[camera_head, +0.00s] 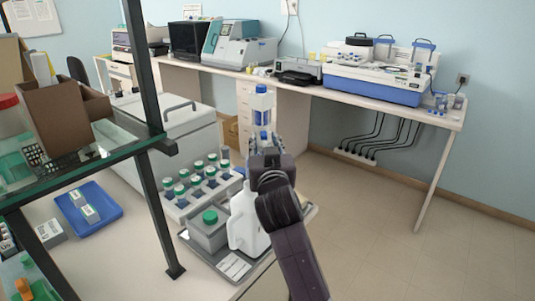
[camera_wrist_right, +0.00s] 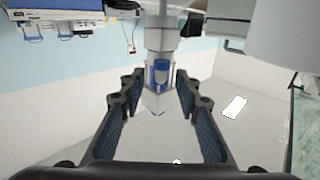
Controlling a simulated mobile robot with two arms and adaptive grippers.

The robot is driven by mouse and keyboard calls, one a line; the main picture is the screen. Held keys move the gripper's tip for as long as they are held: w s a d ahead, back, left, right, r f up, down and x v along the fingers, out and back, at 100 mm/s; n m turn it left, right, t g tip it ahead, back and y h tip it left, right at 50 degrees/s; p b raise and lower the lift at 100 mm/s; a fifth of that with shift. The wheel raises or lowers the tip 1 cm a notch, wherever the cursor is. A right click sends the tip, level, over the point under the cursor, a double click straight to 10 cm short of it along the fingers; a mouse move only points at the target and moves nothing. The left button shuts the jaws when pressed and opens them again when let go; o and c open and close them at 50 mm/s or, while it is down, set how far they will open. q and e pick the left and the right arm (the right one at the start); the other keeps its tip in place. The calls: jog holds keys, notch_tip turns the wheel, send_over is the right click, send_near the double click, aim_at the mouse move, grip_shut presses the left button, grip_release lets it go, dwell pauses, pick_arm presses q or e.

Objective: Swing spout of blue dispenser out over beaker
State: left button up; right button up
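The blue dispenser (camera_head: 262,103), a white and blue upright head, rises just beyond my right gripper (camera_head: 262,146) in the head view. Its lower part is hidden behind the gripper and arm. In the right wrist view the dispenser (camera_wrist_right: 160,75) stands between the two fingers of my right gripper (camera_wrist_right: 159,82), with gaps on both sides. That gripper is open. I cannot clearly make out the spout's direction or the beaker. My left gripper is not in view.
A white jug (camera_head: 246,228) and a grey container with a green cap (camera_head: 208,226) stand on a tray beside my right arm. A rack of green-capped bottles (camera_head: 205,185) is to the left. A dark shelf post (camera_head: 150,150) stands left. Open floor (camera_head: 380,225) lies right.

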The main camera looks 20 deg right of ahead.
jog(key=s+a, duration=0.1)
jog(key=s, duration=0.7)
jog(key=shift+s+a, duration=0.3)
jog(key=shift+s, duration=0.1)
